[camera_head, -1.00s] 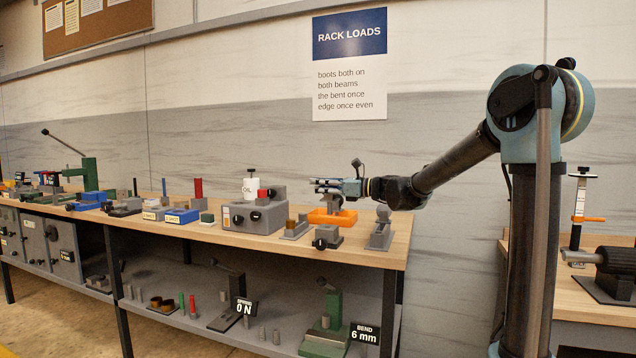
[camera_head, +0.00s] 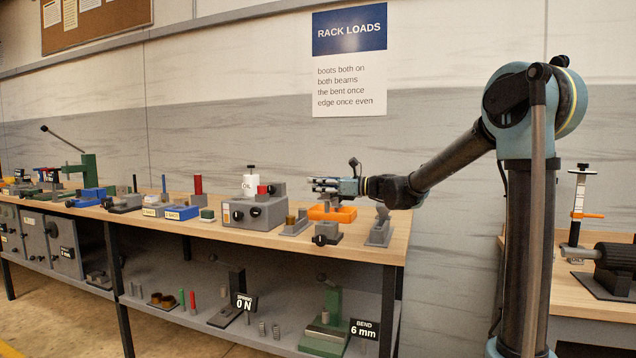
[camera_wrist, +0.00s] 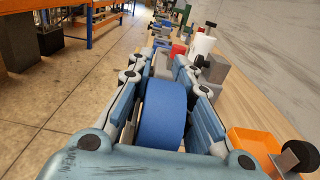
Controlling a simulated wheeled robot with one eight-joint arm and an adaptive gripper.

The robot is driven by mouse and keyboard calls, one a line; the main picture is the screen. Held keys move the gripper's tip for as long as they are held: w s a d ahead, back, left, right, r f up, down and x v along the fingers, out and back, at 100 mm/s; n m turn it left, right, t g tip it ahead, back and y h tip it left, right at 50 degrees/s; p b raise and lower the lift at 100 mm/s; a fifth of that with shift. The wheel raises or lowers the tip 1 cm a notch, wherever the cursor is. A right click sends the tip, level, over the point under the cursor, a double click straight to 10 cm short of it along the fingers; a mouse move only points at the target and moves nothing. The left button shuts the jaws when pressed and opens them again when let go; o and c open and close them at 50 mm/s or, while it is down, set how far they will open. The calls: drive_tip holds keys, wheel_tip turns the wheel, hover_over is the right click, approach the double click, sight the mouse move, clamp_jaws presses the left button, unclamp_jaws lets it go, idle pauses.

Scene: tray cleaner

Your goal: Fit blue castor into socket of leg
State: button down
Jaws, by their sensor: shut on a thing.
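The blue castor (camera_wrist: 162,112) shows as a broad blue wheel in the wrist view. It sits between the two fingers of my gripper (camera_wrist: 160,95), which are shut on it. In the head view my gripper (camera_head: 325,185) points left, level, just above the orange tray (camera_head: 345,214) near the bench's right end. The castor is too small to make out there. I cannot tell which thing is the leg, and its socket is not visible.
A grey block stand (camera_head: 382,230) is right of the orange tray, and a small block with a black knob (camera_head: 327,236) is in front. A grey box (camera_head: 262,212) and a white oil bottle (camera_head: 249,182) stand left. The bench's right edge is close.

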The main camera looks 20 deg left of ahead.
drive_tip(key=shift+f, duration=1.25)
drive_tip(key=shift+f, duration=2.8)
idle(0.9)
drive_tip(key=c, duration=1.1)
unclamp_jaws()
drive_tip(key=shift+s, duration=0.1)
drive_tip(key=d, duration=1.2)
drive_tip(key=shift+s, duration=0.35)
drive_tip(key=s+d+f+n+h, duration=0.6)
drive_tip(key=s+d+f, duration=0.2)
drive_tip(key=s+d, duration=0.2)
drive_tip(key=s+d+f+n+h, duration=0.6)
drive_tip(key=s+d+f, duration=0.3)
drive_tip(key=d, duration=0.6)
drive_tip(key=s+d+f+n+t+h, duration=0.1)
drive_tip(key=s+d+f+n+h, duration=0.5)
drive_tip(key=s+d, duration=0.5)
drive_tip(key=shift+s+d+f+n, duration=0.15)
drive_tip(key=shift+d+f+n, duration=0.15)
drive_tip(key=shift+f, duration=0.35)
drive_tip(key=shift+s+d+f+n, duration=0.2)
drive_tip(key=shift+d+f, duration=0.15)
drive_tip(key=shift+f, duration=0.3)
